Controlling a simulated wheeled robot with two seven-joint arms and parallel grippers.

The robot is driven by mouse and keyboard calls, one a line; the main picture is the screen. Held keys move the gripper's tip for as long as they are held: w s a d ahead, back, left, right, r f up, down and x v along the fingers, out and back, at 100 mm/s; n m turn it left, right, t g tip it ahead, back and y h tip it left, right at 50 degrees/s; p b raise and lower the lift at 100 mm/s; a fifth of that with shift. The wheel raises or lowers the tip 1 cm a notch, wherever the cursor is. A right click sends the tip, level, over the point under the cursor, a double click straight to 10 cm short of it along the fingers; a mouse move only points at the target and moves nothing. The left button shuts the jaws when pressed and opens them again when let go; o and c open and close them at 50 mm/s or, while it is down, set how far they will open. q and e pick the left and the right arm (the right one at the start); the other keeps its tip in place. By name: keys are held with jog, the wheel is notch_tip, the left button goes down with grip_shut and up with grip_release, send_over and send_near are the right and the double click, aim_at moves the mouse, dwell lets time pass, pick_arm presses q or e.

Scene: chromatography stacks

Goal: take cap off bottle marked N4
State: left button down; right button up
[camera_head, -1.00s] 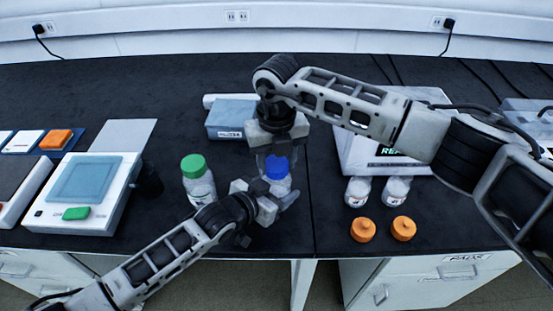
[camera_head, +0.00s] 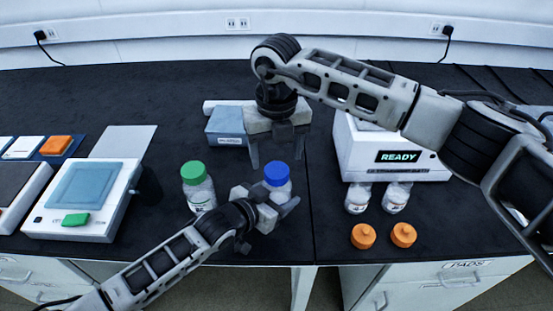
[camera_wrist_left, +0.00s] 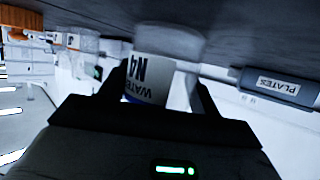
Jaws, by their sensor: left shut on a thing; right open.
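The bottle with the blue cap (camera_head: 277,173) stands near the front of the bench in the head view, and the cap sits on it. In the left wrist view its label (camera_wrist_left: 147,78) reads "WATER N4", upside down. My left gripper (camera_head: 278,208) is shut around this bottle's body, low down; its fingers show on both sides of the bottle in the wrist view. My right gripper (camera_head: 276,153) is open and empty, fingers down, above and slightly behind the blue cap, apart from it.
A green-capped bottle (camera_head: 198,186) stands just left of my left gripper. Two open bottles (camera_head: 358,196) and two orange caps (camera_head: 363,236) are at right, before a white instrument reading READY (camera_head: 393,157). A blue box (camera_head: 229,125) lies behind. A white device (camera_head: 83,196) stands at left.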

pick_arm(q)
jog(key=shift+c, duration=1.3)
grip_release()
